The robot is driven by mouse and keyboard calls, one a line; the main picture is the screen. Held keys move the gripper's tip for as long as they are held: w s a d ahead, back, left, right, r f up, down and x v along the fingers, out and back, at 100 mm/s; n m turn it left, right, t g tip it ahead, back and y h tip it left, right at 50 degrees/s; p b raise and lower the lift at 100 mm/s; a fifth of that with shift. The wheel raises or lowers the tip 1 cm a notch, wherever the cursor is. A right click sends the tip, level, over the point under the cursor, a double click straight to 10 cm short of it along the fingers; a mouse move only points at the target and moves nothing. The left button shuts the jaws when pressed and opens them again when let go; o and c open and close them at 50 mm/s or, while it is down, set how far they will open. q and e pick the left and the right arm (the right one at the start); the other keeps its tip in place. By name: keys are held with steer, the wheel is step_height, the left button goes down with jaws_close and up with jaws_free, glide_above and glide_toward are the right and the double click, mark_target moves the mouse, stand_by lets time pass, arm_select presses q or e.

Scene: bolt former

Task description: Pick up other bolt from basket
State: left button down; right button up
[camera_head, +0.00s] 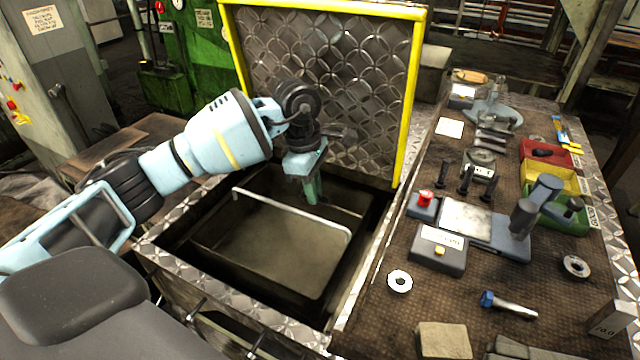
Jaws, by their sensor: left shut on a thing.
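My left gripper (311,190) reaches down into the open bin (175,228) at the middle of the view. Its fingers are shut, pointing down near the back of the basket (270,245) inside the bin. What it grips is small, dark and mostly hidden by the fingers; it appears to be the bolt, but its shape is not clear. No other bolt can be made out on the basket's bottom. A bolt with a blue head (507,304) lies on the bench at the right. My right gripper is not in view.
The bin's yellow-edged lid (330,80) stands open behind the gripper. The bin's walls surround it closely. The workbench (385,325) at right holds a gauge stand (525,215), a grey box (438,250), a washer (400,281), several dark upright bolts and coloured trays (550,155).

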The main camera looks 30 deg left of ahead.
arm_select(q)
steer(key=s, duration=1.5)
steer(key=shift+s+d+b, duration=0.4)
steer(key=shift+d+b, duration=0.05)
